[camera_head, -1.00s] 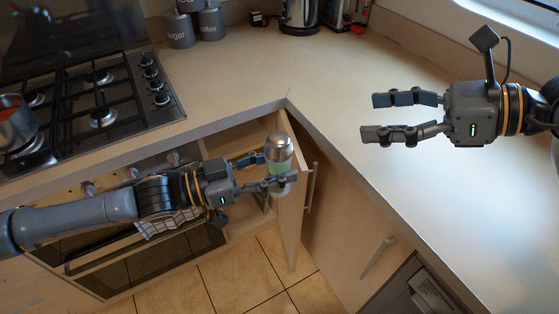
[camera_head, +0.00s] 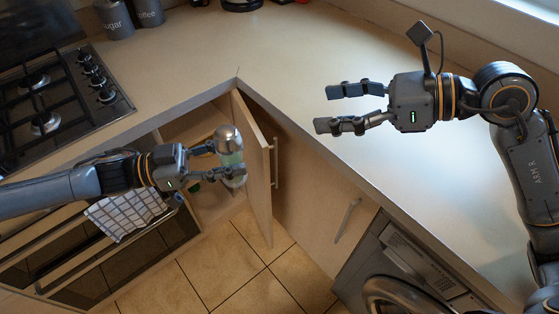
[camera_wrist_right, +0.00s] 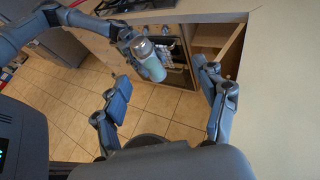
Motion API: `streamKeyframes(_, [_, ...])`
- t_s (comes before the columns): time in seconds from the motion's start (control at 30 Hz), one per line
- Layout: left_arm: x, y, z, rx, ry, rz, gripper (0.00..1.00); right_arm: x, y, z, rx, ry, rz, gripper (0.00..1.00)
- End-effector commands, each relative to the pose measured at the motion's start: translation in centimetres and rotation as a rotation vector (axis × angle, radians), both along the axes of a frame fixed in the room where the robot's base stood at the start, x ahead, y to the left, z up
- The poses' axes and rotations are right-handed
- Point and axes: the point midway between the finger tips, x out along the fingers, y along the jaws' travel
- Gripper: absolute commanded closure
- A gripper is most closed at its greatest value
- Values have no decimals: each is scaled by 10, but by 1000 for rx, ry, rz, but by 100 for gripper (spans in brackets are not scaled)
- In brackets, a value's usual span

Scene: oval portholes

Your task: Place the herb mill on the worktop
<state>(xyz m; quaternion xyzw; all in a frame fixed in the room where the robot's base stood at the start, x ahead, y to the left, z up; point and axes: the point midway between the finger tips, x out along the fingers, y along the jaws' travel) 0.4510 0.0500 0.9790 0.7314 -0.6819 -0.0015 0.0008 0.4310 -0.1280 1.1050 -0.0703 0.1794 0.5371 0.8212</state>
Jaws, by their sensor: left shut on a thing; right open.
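The herb mill (camera_head: 230,150) has a silver domed cap and a pale green, see-through body. My left gripper (camera_head: 219,163) is shut around it and holds it nearly upright in front of the open cabinet, below the worktop's edge. In the right wrist view the mill (camera_wrist_right: 152,65) hangs in the left gripper over the tiled floor. The pale worktop (camera_head: 290,60) runs along the back and down the right side. My right gripper (camera_head: 322,108) is open and empty above the right part of the worktop. Its fingers (camera_wrist_right: 168,110) show spread apart in the right wrist view.
An open cabinet door (camera_head: 254,165) stands just right of the mill. A gas hob (camera_head: 55,100) is at left, with an oven and checked towel (camera_head: 125,212) below. Canisters (camera_head: 115,18) stand at the back. The worktop's middle is clear.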

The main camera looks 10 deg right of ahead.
Motion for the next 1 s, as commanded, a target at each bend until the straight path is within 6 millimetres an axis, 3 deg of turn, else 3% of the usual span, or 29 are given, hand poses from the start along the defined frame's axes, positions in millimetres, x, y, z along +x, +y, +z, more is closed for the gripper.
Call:
streamKeyframes(0.03, [0,0,1,-1,-1,0,100,-6,-3,-15,1,21,-22,28])
streamKeyframes(0.2, [0,0,1,-2,-1,1,100,-26,-11,-48,6,52,-91,28])
streamKeyframes(0.47, [0,0,1,-2,-1,1,100,-64,-15,-83,9,100,-163,28])
streamKeyframes(0.6, [0,0,1,-2,-1,1,100,-71,7,-71,321,336,-246,28])
streamKeyframes(0.8, [0,0,1,-2,-1,1,100,-67,22,-53,729,652,-324,28])
streamKeyframes(0.93, [0,0,1,-2,-1,1,100,-58,28,-49,948,756,-353,28])
streamKeyframes(1.0, [0,0,1,-2,-1,1,100,-54,33,-51,944,682,-350,28])
